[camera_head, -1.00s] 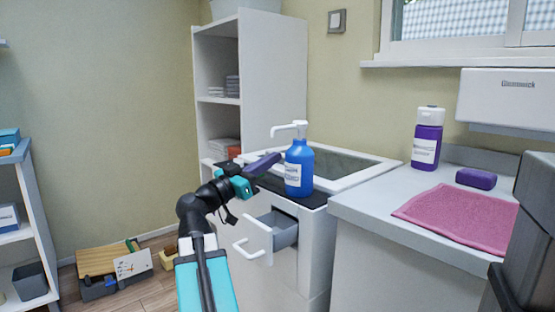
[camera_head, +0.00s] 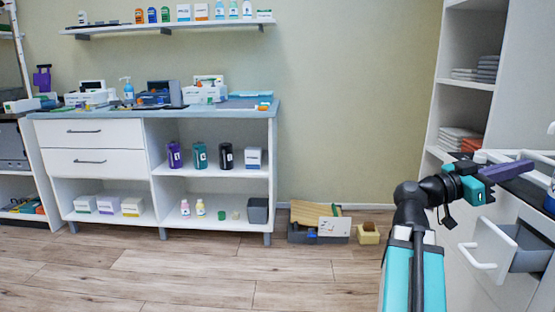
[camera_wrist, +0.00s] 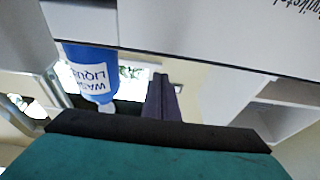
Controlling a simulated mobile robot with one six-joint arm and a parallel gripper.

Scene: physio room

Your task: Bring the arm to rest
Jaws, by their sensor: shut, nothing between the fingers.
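My gripper (camera_head: 508,170) is at the right of the head view, with its purple fingers shut and empty. It is held out level above the open drawer (camera_head: 492,244) of the white sink cabinet. The fingers also show shut together in the wrist view (camera_wrist: 164,98). My arm bends at a black elbow joint, so it is not folded in. A blue pump bottle (camera_wrist: 88,72) labelled as liquid wash is close beside the fingers in the wrist view. Only a sliver of it shows at the head view's right edge.
A long white cabinet (camera_head: 100,133) with a blue top and several supplies stands at the left, under a wall shelf (camera_head: 165,28). A wooden-topped box (camera_head: 318,222) and a small yellow bin (camera_head: 368,235) are on the floor. The wooden floor (camera_head: 190,280) in front is clear.

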